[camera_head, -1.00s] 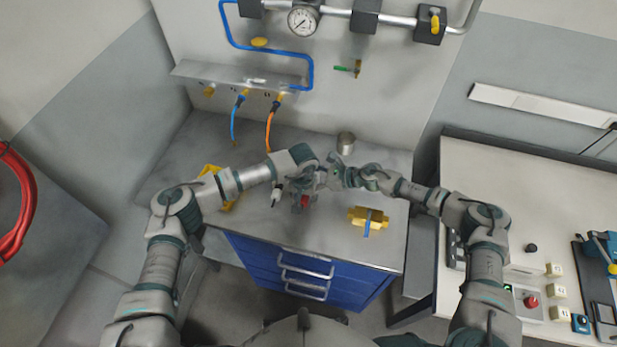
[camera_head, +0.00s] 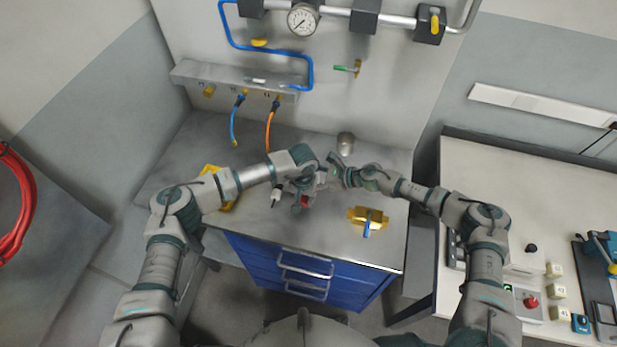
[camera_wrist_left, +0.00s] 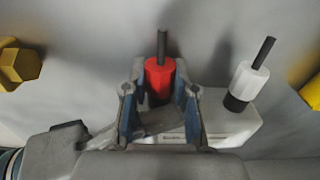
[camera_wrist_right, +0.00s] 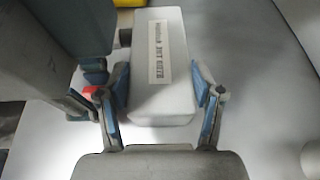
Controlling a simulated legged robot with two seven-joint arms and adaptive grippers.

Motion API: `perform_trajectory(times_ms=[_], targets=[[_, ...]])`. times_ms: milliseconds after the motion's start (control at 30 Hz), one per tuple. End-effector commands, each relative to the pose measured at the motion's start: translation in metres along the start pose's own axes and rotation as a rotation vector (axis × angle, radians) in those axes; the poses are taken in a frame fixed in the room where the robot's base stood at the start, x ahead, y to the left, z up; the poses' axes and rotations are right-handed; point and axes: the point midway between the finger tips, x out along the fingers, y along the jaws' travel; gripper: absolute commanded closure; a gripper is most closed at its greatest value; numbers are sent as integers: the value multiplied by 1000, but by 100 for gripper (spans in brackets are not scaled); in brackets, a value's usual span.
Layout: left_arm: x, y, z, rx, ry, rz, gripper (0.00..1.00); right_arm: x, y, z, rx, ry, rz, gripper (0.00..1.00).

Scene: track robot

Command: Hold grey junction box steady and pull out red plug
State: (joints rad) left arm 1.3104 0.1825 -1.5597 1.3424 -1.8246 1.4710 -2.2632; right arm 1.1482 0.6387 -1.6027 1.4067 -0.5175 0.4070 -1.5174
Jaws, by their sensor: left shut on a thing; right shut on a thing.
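The red plug (camera_wrist_left: 158,80), with a dark cable stub on top, stands between the fingers of my left gripper (camera_wrist_left: 159,108) in the left wrist view. That gripper is shut on it. The grey junction box (camera_wrist_right: 163,70), with a printed label, lies between the fingers of my right gripper (camera_wrist_right: 163,95) in the right wrist view; that gripper is shut on it. A white plug (camera_wrist_left: 247,83) stands at the box's other end. In the head view the red plug (camera_head: 304,200) shows below my left gripper, and the arms hide most of the box.
A yellow block with a blue-handled part (camera_head: 368,217) lies right of the box on the bench. A metal cup (camera_head: 345,143) stands behind the grippers. Blue (camera_head: 234,128) and orange (camera_head: 269,130) hoses hang at the back. The bench front is clear.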

Motion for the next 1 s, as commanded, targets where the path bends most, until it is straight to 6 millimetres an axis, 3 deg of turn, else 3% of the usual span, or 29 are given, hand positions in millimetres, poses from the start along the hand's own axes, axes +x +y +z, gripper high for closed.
perform_trajectory(times_ms=[33,467,1000], targets=[[1,0,2,1,-4,-2,100,0,0,-9,5,12,-2,75],[1,0,8,2,-3,-1,100,0,0,-9,4,12,-2,76],[1,0,32,2,-4,-1,100,0,0,-9,3,12,-1,76]])
